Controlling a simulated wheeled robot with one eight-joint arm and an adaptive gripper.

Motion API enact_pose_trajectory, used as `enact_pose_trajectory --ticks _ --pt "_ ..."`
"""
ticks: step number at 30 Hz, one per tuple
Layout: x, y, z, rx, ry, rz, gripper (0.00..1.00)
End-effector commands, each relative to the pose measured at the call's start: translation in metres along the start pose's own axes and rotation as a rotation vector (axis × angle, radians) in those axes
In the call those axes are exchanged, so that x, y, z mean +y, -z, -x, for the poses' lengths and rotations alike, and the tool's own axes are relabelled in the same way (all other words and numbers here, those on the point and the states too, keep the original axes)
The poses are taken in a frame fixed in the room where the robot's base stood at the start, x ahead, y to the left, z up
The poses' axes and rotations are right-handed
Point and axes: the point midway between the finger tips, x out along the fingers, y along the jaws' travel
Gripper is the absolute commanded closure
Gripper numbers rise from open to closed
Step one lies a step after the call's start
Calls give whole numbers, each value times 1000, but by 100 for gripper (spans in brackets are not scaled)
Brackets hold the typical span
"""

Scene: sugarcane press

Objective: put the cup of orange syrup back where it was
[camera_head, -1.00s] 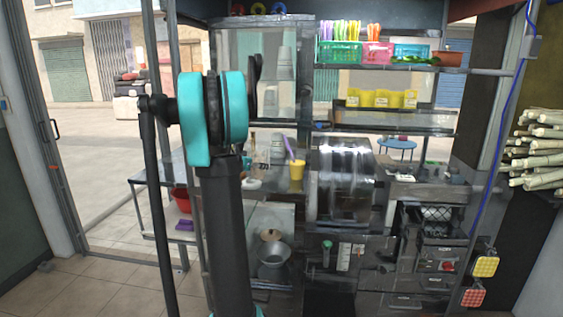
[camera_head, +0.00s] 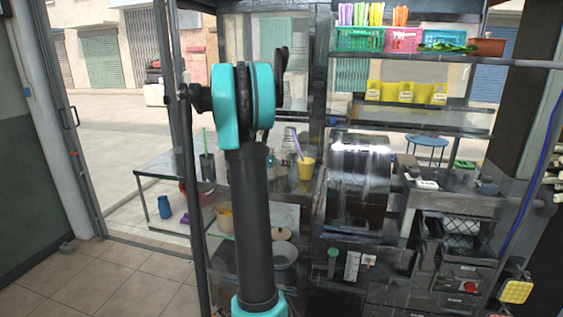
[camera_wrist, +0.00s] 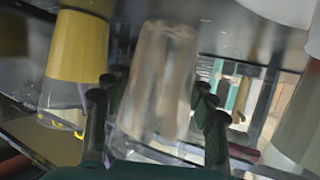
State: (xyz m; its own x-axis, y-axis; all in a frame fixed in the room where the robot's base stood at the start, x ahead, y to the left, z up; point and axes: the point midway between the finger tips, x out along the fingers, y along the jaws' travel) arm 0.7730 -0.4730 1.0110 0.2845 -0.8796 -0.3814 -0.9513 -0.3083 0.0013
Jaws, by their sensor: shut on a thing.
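In the wrist view, my gripper (camera_wrist: 159,84) is shut around a clear cup (camera_wrist: 158,52) with a pale brownish tint. The cup sits between the dark fingers, with its narrower end at the top of the picture. I cannot tell its contents clearly from this view. In the head view my arm stands in front of the stall, and my gripper and the held cup are hidden. An orange-topped vessel (camera_head: 226,212) is on the lower left shelf; I cannot tell whether it holds syrup.
A yellow cup (camera_head: 306,169) with a purple stick stands on the counter and shows beside my gripper in the wrist view (camera_wrist: 78,46). A dark cup (camera_head: 207,166) with a green straw, a blue cup (camera_head: 164,207) and the metal press (camera_head: 358,180) are nearby. Tiled floor (camera_head: 125,270) is clear.

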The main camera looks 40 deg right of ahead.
Motion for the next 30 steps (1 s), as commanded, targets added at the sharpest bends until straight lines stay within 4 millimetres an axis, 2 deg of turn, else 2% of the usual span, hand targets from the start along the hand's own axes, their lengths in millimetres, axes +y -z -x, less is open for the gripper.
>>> enact_pose_trajectory --ticks 7,8,12,23,26,30 --pt "0 -2 -1 0 0 0 73" --pt "0 -2 -1 0 0 0 40" --pt "0 -2 -1 0 0 0 23" --pt "0 1 0 0 0 0 23" --pt "-1 0 10 -1 1 1 23" --pt "-1 0 36 -1 3 0 23"
